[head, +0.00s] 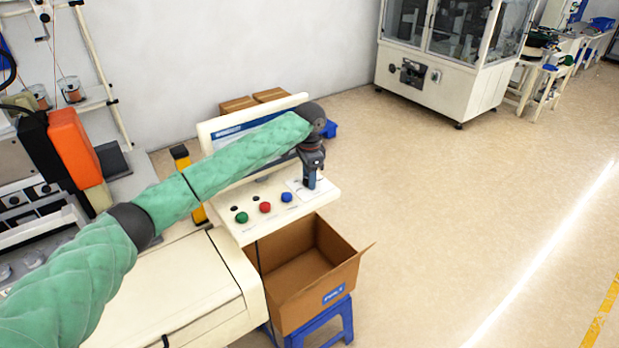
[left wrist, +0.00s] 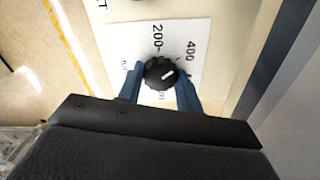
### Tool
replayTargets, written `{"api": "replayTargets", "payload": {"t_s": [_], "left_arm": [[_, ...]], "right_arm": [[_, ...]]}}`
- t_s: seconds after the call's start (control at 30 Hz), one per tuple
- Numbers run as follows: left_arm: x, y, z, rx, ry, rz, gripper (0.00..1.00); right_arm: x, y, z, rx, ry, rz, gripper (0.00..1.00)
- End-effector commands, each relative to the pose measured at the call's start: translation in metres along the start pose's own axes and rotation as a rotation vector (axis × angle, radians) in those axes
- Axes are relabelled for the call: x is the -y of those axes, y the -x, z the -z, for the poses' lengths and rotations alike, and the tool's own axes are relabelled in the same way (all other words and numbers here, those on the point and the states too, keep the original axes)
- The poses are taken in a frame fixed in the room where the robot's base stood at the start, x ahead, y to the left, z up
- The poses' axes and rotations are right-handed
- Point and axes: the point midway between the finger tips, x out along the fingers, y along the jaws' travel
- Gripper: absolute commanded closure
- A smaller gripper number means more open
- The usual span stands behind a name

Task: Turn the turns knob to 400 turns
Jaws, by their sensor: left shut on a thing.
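The turns knob (left wrist: 160,74) is black and ribbed with a white pointer line, on a white label plate (left wrist: 195,38) in the left wrist view. The printed "200" is above the knob and "400" is above and to its right. The pointer slants to the upper right, on the side of "400"; I cannot tell whether it lines up exactly. My left gripper (head: 309,183) points down over the right end of the control panel (head: 230,232). Its blue fingers are shut on the knob from both sides. In the head view the gripper hides the knob. My right gripper is not in view.
Green (head: 242,217), red (head: 265,207) and blue (head: 286,197) buttons line the panel left of my gripper. An open cardboard box (head: 300,275) stands below on a blue stool (head: 340,315). The floor to the right is free.

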Motion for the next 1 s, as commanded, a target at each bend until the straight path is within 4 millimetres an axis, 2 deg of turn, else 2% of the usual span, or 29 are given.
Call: {"api": "replayTargets", "payload": {"t_s": [0.3,0.73,0.77,0.87,1.0], "left_arm": [[0.0019,0.0028,-0.0005,-0.001,-0.082,0.003,0.87],[0.0023,0.0037,-0.0006,-0.002,-0.089,0.004,0.87],[0.0023,0.0037,-0.0006,-0.002,-0.089,0.004,0.63],[0.0021,0.0035,-0.0004,-0.002,-0.089,0.004,0.43],[0.0013,0.0022,-0.0003,-0.001,-0.09,0.003,0.43]], "right_arm": [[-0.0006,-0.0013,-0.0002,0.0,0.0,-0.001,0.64],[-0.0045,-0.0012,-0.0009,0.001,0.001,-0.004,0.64],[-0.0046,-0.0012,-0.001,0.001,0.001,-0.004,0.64],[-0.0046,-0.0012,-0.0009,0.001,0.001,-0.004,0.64],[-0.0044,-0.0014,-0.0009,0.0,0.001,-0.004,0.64]]}}
